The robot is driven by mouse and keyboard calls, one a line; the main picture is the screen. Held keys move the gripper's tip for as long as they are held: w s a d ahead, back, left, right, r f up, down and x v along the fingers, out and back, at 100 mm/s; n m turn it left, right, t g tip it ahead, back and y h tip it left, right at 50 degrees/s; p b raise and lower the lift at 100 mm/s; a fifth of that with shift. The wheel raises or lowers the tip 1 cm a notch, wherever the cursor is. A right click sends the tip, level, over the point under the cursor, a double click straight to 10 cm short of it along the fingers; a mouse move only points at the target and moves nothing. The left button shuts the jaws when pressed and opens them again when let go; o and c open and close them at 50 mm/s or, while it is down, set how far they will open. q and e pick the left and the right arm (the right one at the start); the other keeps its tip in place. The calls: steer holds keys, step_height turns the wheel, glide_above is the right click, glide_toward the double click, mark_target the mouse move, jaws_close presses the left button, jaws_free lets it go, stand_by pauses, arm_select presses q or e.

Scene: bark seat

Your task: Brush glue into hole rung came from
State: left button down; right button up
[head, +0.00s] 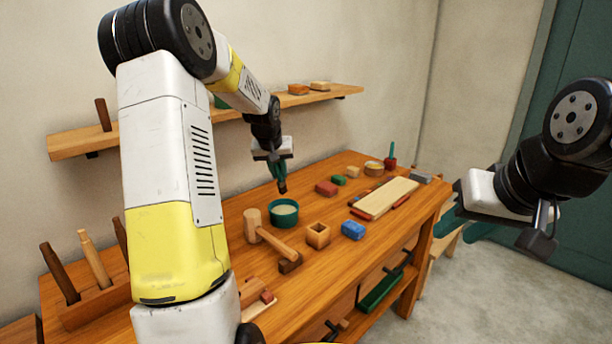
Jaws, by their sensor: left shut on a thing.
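My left gripper (276,170) is over the table, with its teal fingers pointing down and shut on a small dark-tipped thing (282,187), perhaps the brush. Most of that thing is hidden by the fingers. Its tip is above a round teal pot (285,222) holding cream-coloured stuff that looks like glue. My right gripper (468,222) is at the right, beyond the table's right end. A light wooden piece (447,243), perhaps part of a seat, shows behind the table's right end. I cannot make out a rung or its hole.
A tool rack (95,303) stands front left. A wall shelf (75,142) is behind.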

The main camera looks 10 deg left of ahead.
mark_target(279, 189)
arm_select(q)
steer(key=shift+f, duration=2.9)
steer(key=shift+f, duration=0.5)
steer(key=shift+r, duration=0.1)
steer(key=shift+r, duration=3.45)
